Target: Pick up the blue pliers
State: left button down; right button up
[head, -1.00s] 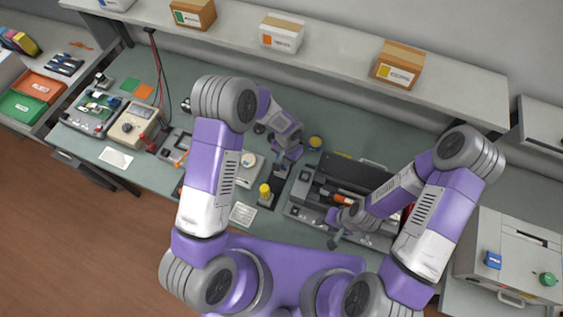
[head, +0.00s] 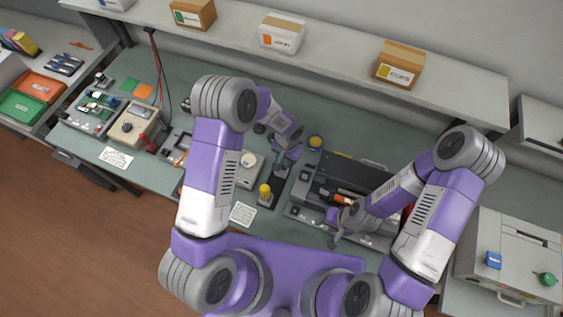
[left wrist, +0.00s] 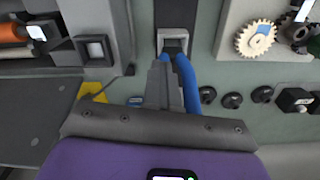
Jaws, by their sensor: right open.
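The blue pliers (left wrist: 188,85) show in the left wrist view as blue handles at and to the right of my left gripper's fingers. Their upper end meets a small grey square holder with a dark opening (left wrist: 174,40). My left gripper (left wrist: 165,72) is right over the handles and hides part of them; whether its fingers grip them is not clear. In the head view my left gripper (head: 279,172) points down at the bench, and I cannot make out the pliers there. My right gripper (head: 334,240) is open over the front of the grey open machine (head: 293,211).
A yellow-topped bottle (head: 265,192) and a white label card (head: 243,214) are close to my left gripper. The wrist view shows a tan gear (left wrist: 255,39) and several black round knobs (left wrist: 232,100) to the right. A shelf with boxes (head: 282,33) runs along the back.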

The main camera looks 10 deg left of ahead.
pick_arm(q)
jog(key=shift+r, duration=0.1)
dwell(0.5)
pick_arm(e)
jog(key=shift+f+b, duration=0.5)
jog(key=shift+b, duration=0.05)
pick_arm(q)
notch_tip(320, 180, up, 10)
jog(key=shift+c, duration=1.9)
grip_release()
pick_arm(e)
jog(key=shift+f, duration=0.3)
pick_arm(q)
notch_tip(320, 180, up, 7)
jog(key=shift+r, duration=0.2)
